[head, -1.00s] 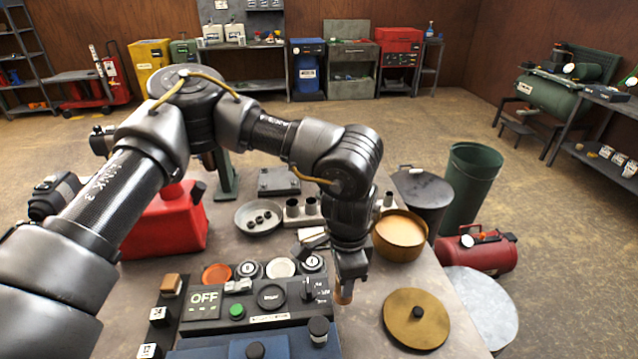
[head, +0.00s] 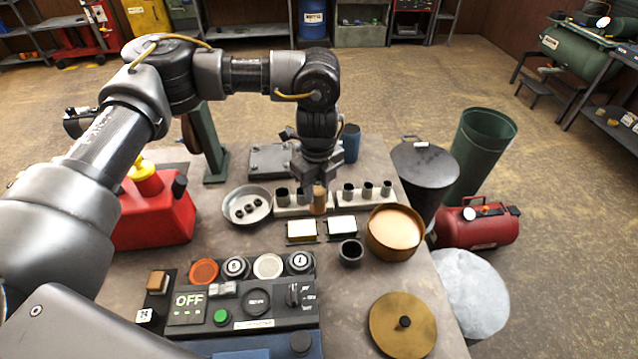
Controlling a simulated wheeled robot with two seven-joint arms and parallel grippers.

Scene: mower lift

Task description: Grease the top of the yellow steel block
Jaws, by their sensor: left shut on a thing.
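My left gripper (head: 318,190) points down behind the two blocks and is shut on a small brown cylinder (head: 318,204), apart from the yellow block. The cylinder is by the gap between two pale racks of dark cups; whether it touches them is unclear. My right gripper is not in view.
A metal dish (head: 247,206) with small dark parts lies left of the cup rack (head: 366,202). A tan-filled bowl (head: 394,233) and a small dark cup (head: 350,253) are to the right. The control panel (head: 240,291) is in front. A brass lid (head: 403,325) lies front right.

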